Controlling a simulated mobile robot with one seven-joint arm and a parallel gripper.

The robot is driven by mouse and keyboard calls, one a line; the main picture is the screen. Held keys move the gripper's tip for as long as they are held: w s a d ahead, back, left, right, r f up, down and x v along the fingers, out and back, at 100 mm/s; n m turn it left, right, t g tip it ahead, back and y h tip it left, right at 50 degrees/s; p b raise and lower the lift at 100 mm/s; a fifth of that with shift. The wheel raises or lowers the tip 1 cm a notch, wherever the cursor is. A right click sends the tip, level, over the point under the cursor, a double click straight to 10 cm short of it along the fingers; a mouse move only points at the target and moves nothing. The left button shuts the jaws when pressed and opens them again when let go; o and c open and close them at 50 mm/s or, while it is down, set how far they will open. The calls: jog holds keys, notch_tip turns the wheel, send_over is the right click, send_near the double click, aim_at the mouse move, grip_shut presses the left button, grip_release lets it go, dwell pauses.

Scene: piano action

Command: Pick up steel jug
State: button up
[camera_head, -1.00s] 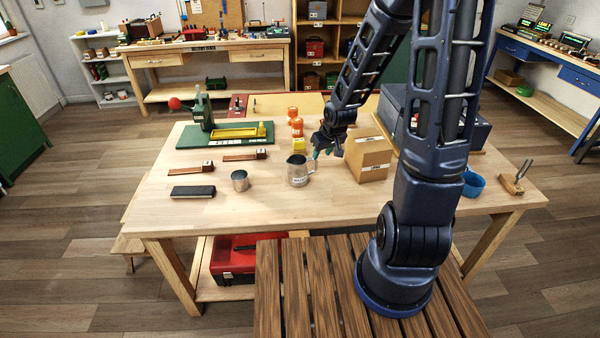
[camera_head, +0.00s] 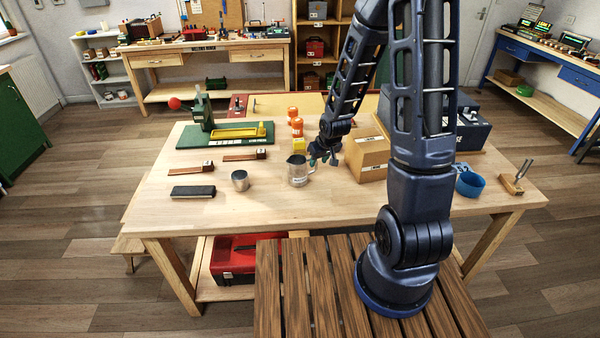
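The steel jug (camera_head: 297,171) stands upright on the wooden table, near its middle, with a pale label on its front and its handle toward the right. My gripper (camera_head: 323,161) is just right of the jug, close to the handle side, pointing down with its fingers spread apart. I cannot tell whether a finger touches the handle. A smaller steel cup (camera_head: 240,181) without a visible handle stands to the left of the jug.
A cardboard box (camera_head: 367,160) stands close to the right of my gripper. A green-based press (camera_head: 225,135) is at back left. The table front is clear.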

aim_at(316, 165)
jog(key=shift+x, duration=2.05)
grip_shut()
